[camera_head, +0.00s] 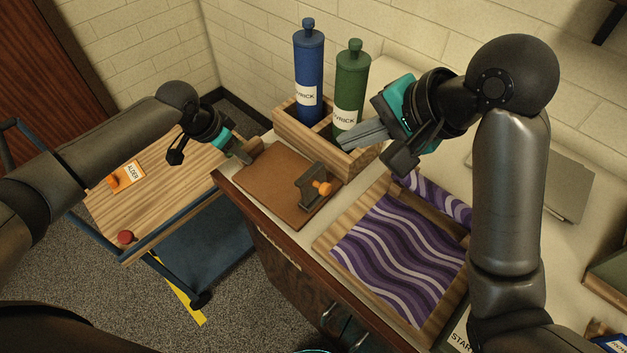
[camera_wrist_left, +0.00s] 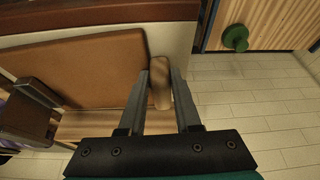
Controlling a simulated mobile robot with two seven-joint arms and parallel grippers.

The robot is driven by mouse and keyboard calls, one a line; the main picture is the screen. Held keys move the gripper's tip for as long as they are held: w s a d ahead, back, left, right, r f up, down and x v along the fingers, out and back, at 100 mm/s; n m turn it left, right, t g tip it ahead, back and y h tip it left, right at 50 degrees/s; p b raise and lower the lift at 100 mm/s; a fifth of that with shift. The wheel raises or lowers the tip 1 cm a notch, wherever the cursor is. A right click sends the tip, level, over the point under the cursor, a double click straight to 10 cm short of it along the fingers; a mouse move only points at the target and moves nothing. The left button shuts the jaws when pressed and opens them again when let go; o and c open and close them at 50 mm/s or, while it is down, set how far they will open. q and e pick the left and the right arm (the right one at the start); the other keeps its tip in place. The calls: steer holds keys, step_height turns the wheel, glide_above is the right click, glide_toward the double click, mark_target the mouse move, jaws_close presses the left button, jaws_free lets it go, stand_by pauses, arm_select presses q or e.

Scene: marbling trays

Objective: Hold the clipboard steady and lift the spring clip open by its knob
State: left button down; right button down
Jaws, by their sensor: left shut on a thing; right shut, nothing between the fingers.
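The brown clipboard (camera_head: 262,180) lies flat on the counter near its left edge. A dark metal spring clip (camera_head: 307,193) with an orange knob (camera_head: 323,187) sits at its right end; I cannot see it lifted. My left gripper (camera_head: 243,152) is at the clipboard's far left corner, shut on a small tan block (camera_wrist_left: 160,83) at the board's edge. In the left wrist view the board (camera_wrist_left: 85,65) lies beside the fingers and the clip (camera_wrist_left: 30,108) is at the left. My right gripper (camera_head: 352,140) is shut and empty, above and right of the knob, in front of the wooden box.
A wooden box (camera_head: 360,163) with a blue bottle (camera_head: 309,70) and a green bottle (camera_head: 351,85) stands behind the clipboard. A tray (camera_head: 330,240) with purple marbled paper (camera_head: 400,250) lies to the right. A trolley (camera_head: 180,180) with an orange-labelled item (camera_head: 127,177) stands left.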

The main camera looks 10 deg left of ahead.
arm_select(q)
steer(key=c, duration=0.5)
jaws_free()
steer(key=v, duration=1.2)
